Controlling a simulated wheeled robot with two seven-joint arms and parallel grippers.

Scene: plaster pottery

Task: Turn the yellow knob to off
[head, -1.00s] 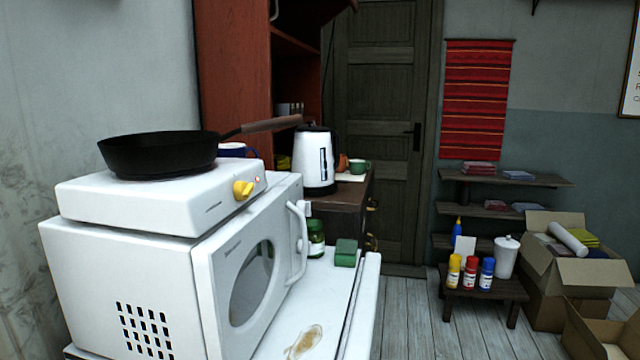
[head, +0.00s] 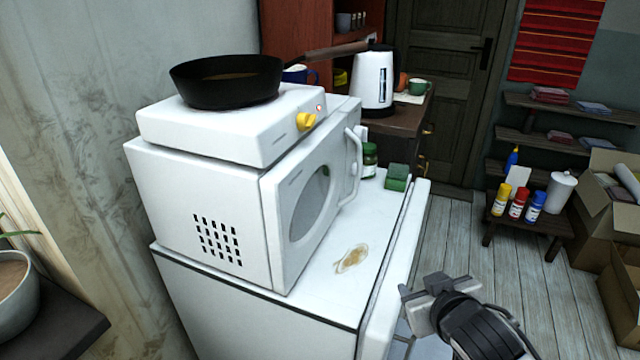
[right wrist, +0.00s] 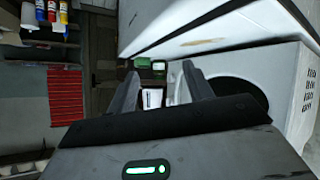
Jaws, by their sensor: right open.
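The yellow knob (head: 306,121) is on the front of a white hot plate (head: 215,140), near a small indicator light that in the earlier head frame looks reddish. A black frying pan (head: 227,92) with a brown handle sits on the hot plate, with something brown inside. The hot plate stands on a white microwave (head: 205,215). My right gripper (head: 418,300) is low at the right of the white counter, apart from the knob. Its two fingers (right wrist: 160,85) stand open with nothing between them in the right wrist view. My left gripper is not in view.
The white top (head: 350,255) in front of the microwave has a brown stain. A green jar (head: 369,160) and a green sponge (head: 397,177) stand at its back. A white kettle (head: 375,82) is on the brown cabinet behind. The pan handle reaches toward the kettle.

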